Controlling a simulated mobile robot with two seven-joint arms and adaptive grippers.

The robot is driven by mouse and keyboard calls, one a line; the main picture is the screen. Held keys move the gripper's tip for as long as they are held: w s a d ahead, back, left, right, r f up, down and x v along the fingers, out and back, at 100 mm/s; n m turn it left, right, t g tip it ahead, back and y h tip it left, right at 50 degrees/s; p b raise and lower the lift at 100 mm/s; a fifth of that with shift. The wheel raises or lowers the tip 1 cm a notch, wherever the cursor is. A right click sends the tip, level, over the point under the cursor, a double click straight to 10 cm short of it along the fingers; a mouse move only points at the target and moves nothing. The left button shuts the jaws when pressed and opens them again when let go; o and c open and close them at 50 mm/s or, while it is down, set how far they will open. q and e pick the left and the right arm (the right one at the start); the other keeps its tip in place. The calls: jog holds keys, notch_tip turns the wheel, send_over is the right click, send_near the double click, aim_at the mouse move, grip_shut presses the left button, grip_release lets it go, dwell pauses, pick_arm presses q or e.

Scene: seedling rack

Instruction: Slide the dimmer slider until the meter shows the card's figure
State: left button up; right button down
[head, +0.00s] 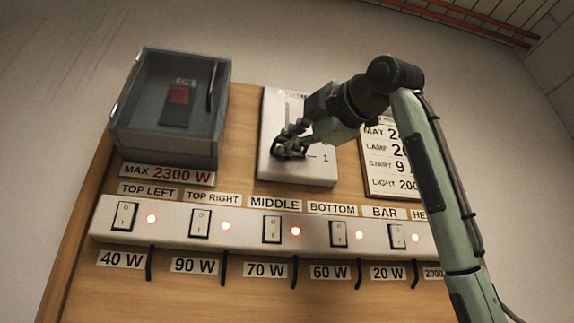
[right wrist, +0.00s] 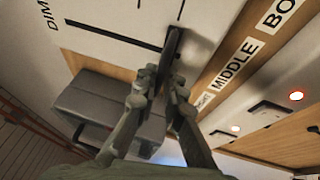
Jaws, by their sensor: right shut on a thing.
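The white dimmer panel (head: 298,176) is on the wooden board, with a dark slot and a mark "1" near its lower end. My right gripper (head: 288,147) is at the lower part of the slot. In the right wrist view my gripper (right wrist: 163,84) is shut on the dark slider knob (right wrist: 174,44), which the fingers mostly hide in the head view. The card (head: 378,184) lists figures such as START 9 and LIGHT 200, partly hidden behind my right arm. I cannot make out a meter. My left gripper is not in view.
A white switch strip (head: 180,243) with several switches and lit red lamps runs below. Short black cables hang under it.

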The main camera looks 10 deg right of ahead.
jog(key=shift+f, duration=0.1)
jog(key=c, duration=1.7)
grip_release()
jog(key=shift+s, duration=0.1)
jog(key=v, duration=1.1)
jog(key=shift+s+d, duration=0.1)
jog(key=shift+s, duration=0.3)
jog(key=shift+f, duration=0.1)
